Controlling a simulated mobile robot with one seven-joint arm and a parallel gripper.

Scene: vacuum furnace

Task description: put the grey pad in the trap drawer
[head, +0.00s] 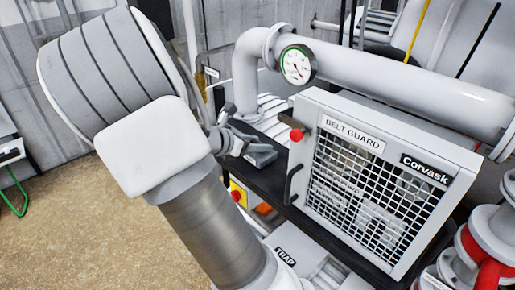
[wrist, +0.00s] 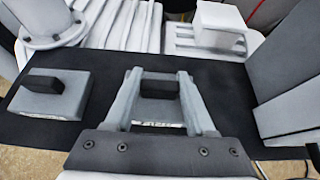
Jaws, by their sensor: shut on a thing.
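In the wrist view, my gripper (wrist: 160,78) is shut on a grey pad (wrist: 158,112) with a dark raised grip, between its two fingers. The held pad is over the black surface; I cannot tell whether it touches it. A second grey block with a dark grip (wrist: 50,95) rests on that surface to the left. In the head view, my gripper (head: 232,138) is partly hidden behind my arm, and a grey pad (head: 262,157) shows beside it; I cannot tell which one. A grey part labelled TRAP (head: 285,256) is low in the head view, partly hidden by my arm.
The caged belt guard (head: 370,180) stands right of my gripper, with a red knob (head: 296,135) at its corner. A large pipe with a gauge (head: 297,64) runs above. A yellow-and-red switch (head: 237,194) is below the black bench edge. Open floor (head: 60,225) lies left.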

